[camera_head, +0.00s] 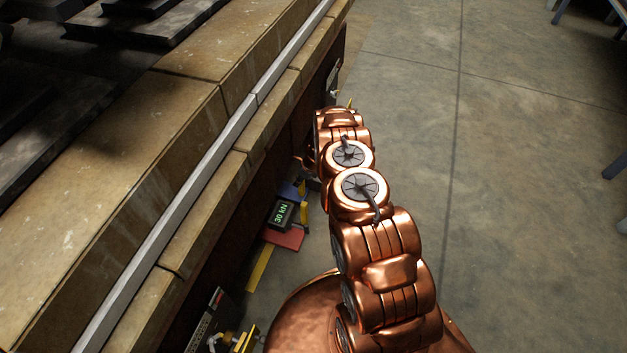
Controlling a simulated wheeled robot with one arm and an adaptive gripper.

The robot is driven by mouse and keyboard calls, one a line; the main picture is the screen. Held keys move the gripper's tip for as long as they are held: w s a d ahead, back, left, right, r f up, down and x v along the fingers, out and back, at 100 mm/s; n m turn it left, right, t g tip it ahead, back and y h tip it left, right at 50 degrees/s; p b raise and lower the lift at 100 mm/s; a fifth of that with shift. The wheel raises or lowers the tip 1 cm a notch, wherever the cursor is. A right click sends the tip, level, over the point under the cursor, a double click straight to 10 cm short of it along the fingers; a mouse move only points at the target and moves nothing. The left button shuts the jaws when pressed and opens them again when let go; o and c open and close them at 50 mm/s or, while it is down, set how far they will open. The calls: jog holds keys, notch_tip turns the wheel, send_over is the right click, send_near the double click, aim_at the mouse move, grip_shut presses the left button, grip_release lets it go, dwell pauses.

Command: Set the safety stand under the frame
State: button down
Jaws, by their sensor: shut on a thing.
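My copper arm reaches forward along the frame's side, and its wrist hides most of my gripper. A small dark part of my gripper (313,184) shows at the left of the wrist, low beside the frame. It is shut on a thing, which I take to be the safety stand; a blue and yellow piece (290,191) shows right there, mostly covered. I cannot tell whether it touches the floor or the frame. The frame (205,222) runs diagonally on the left, with a pale metal strip along its tan blocks and a dark side below.
A display reading 30 kN (281,213) stands by a red plate (284,238) on the floor at the frame's foot. A yellow strip (259,268) lies nearby. A grey box (207,320) with yellow parts is at the bottom. The concrete floor (520,200) on the right is clear.

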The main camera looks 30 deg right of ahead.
jog(key=shift+w+a, duration=0.25)
jog(key=shift+a, duration=0.15)
jog(key=c, duration=1.2)
grip_release()
jog(key=shift+w+a, duration=0.1)
jog(key=shift+a, duration=0.05)
jog(key=shift+o, duration=1.2)
jog(key=shift+d, duration=0.2)
jog(key=shift+d, duration=0.1)
jog(key=shift+r, duration=0.15)
jog(key=v, duration=1.1)
jog(key=shift+r, duration=0.35)
